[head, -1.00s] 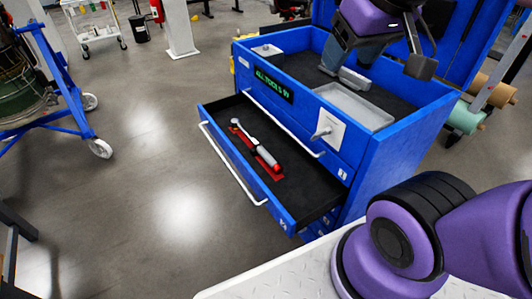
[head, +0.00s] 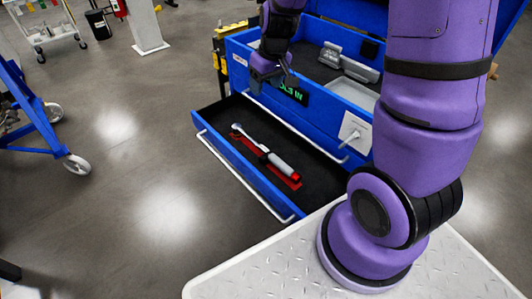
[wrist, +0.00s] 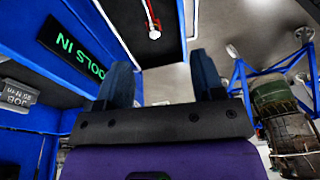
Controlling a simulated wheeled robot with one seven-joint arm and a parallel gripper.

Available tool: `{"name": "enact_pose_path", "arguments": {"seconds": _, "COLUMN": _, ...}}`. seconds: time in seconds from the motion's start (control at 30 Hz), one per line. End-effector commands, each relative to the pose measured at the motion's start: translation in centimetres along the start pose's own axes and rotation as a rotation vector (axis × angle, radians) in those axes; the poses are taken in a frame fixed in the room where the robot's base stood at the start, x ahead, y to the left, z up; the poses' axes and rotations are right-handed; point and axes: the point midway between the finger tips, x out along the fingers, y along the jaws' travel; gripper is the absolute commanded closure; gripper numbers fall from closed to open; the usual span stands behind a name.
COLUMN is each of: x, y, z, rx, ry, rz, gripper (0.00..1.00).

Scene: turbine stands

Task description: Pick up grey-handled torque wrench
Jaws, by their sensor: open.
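The torque wrench (head: 284,163) has a grey handle, a metal ratchet head at its far left end and red at its near end. It lies on a red patch (head: 243,145) in the open drawer (head: 232,168) of the blue cabinet. Part of it also shows at the top of the wrist view (wrist: 152,22). My gripper (head: 270,78) is above the drawer's back, near the cabinet's lit sign, well above and apart from the wrench. In the wrist view its two dark fingers (wrist: 162,78) are spread with nothing between them.
The blue cabinet top (head: 240,62) stands behind the drawer and carries a grey tray and grey metal parts. A white drawer handle (head: 237,172) runs along the drawer front. A blue wheeled stand (head: 35,120) is at the left. The floor between is clear.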

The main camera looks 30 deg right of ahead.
Motion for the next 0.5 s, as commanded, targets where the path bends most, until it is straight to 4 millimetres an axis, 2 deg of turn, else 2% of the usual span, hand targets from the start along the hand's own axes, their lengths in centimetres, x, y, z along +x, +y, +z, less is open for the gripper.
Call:
{"name": "enact_pose_path", "arguments": {"seconds": 0.03, "x": 2.1, "y": 0.5, "z": 0.0, "rx": 0.001, "ry": -0.023, "rz": -0.001, "gripper": 0.38}}
{"name": "enact_pose_path", "arguments": {"seconds": 0.3, "x": 12.1, "y": 3.1, "z": 0.8, "rx": -0.018, "ry": -0.103, "rz": 0.019, "gripper": 0.38}}
{"name": "enact_pose_path", "arguments": {"seconds": 0.5, "x": 18.6, "y": 4.7, "z": 2.7, "rx": -0.034, "ry": -0.160, "rz": 0.038, "gripper": 0.38}}
